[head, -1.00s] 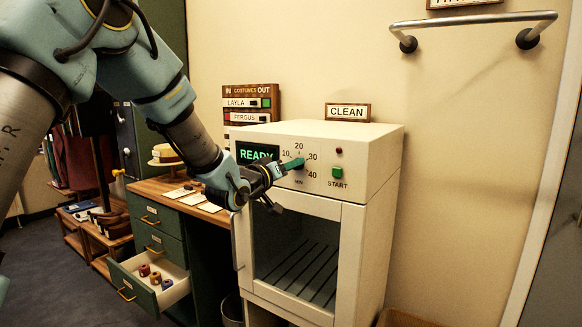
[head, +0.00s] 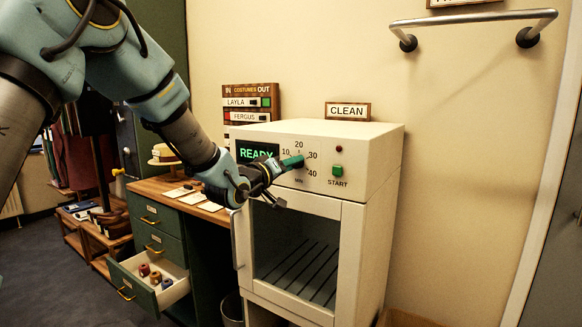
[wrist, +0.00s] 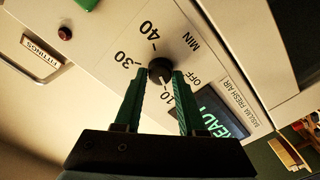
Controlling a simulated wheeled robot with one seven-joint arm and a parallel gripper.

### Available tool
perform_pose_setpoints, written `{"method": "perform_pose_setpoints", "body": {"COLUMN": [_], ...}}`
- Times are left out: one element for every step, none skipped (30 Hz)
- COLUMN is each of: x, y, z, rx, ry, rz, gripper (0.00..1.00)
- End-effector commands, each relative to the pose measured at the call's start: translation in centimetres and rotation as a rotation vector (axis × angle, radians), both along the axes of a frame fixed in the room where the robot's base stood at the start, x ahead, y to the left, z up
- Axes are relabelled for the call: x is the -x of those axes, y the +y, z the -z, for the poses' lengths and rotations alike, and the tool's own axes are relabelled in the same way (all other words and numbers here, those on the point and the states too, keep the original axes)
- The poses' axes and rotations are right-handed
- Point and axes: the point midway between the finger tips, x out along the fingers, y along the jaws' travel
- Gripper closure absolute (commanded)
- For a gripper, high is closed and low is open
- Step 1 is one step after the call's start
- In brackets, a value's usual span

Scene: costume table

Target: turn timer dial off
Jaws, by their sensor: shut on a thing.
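The timer dial, a small black knob (wrist: 160,66), is on the white front panel of the cabinet (head: 357,165). Around it are printed 10, 20, 30, 40, MIN and OFF. My gripper (head: 296,162) reaches it from the left, and its green fingers hide most of the dial in the head view. In the wrist view my gripper (wrist: 162,76) is shut on the dial, one finger on each side. A pale mark on the knob shows between the fingertips and seems to point near 10. The green display (head: 257,153) reads READY.
A green START button (head: 338,170) and a red lamp (head: 339,151) are right of the dial. A glass door (head: 298,255) is below it. An open drawer (head: 150,292) holding spools is at lower left. A metal rail (head: 475,21) is on the wall.

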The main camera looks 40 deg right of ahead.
Motion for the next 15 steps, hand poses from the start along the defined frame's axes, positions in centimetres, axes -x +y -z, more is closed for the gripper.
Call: {"method": "perform_pose_setpoints", "body": {"x": [-0.14, -0.17, -0.17, -0.17, -0.24, -0.18, -0.24, -0.22, -0.23, -0.24, -0.26, -0.23, -0.29, -0.25, -0.27], "y": [0.07, 0.09, 0.08, 0.08, 0.11, 0.08, 0.11, 0.1, 0.1, 0.1, 0.11, 0.09, 0.12, 0.1, 0.11], "z": [0.11, 0.11, 0.12, 0.12, 0.13, 0.11, 0.11, 0.08, 0.08, 0.07, 0.09, 0.1, 0.13, 0.12, 0.13], "rx": [0.011, 0.018, 0.026, 0.033, 0.04, 0.05, 0.057, 0.065, 0.075, 0.083, 0.09, 0.1, 0.106, 0.113, 0.121], "ry": [0.038, 0.064, 0.099, 0.126, 0.154, 0.191, 0.219, 0.247, 0.284, 0.311, 0.338, 0.376, 0.403, 0.43, 0.465], "rz": [-0.002, -0.002, -0.003, -0.003, -0.004, -0.003, -0.003, -0.003, -0.004, -0.004, -0.004, -0.004, -0.004, -0.003, -0.004], "gripper": [1.0, 1.0, 1.0, 1.0, 1.0, 1.0, 1.0, 1.0, 1.0, 1.0, 1.0, 1.0, 1.0, 1.0, 1.0]}}
